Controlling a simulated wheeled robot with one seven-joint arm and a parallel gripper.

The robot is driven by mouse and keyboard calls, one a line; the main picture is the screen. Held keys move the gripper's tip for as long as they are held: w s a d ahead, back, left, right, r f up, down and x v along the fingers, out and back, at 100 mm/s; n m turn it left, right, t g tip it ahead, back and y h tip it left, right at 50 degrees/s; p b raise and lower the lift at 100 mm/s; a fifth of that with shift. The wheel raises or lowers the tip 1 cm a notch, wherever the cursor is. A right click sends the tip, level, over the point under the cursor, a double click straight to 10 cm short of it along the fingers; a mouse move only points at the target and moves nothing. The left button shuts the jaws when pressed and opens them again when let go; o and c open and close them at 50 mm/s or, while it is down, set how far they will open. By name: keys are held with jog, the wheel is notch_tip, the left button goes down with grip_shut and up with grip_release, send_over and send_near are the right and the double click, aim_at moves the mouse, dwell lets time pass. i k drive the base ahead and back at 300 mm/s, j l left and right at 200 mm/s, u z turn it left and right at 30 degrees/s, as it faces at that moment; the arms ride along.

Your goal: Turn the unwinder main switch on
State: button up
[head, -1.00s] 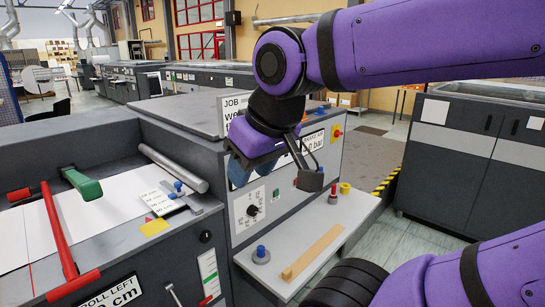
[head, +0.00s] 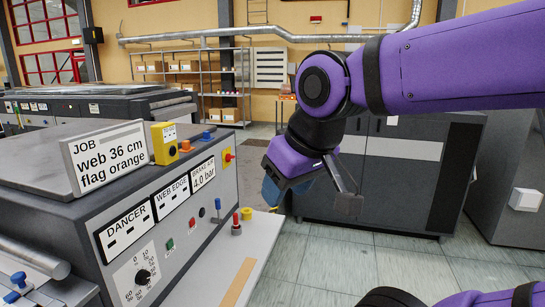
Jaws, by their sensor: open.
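A small red rotary knob on a yellow plate (head: 228,157) sits at the far right end of the grey cabinet's front panel (head: 215,185) and looks like the main switch. No label on it is readable, and its on or off position is too small to tell. My gripper (head: 310,198) hangs in the air to the right of the panel, apart from the knob, pointing down. Its jaws are open, with a dark finger on the right and a blue part on the left. Nothing shows between them.
The panel also has a black dial (head: 142,277), a green button (head: 170,244) and a red button (head: 192,223). A job sign (head: 105,157) and yellow box (head: 164,143) stand on top. A shelf (head: 245,255) holding small items juts out below. Tiled floor (head: 345,255) is clear ahead.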

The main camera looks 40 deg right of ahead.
aim_at(228, 157)
jog(key=z, duration=0.6)
jog(key=i+l, duration=0.5)
jog(key=l, duration=0.15)
jog(key=i+l, duration=0.55)
jog(key=l, duration=0.1)
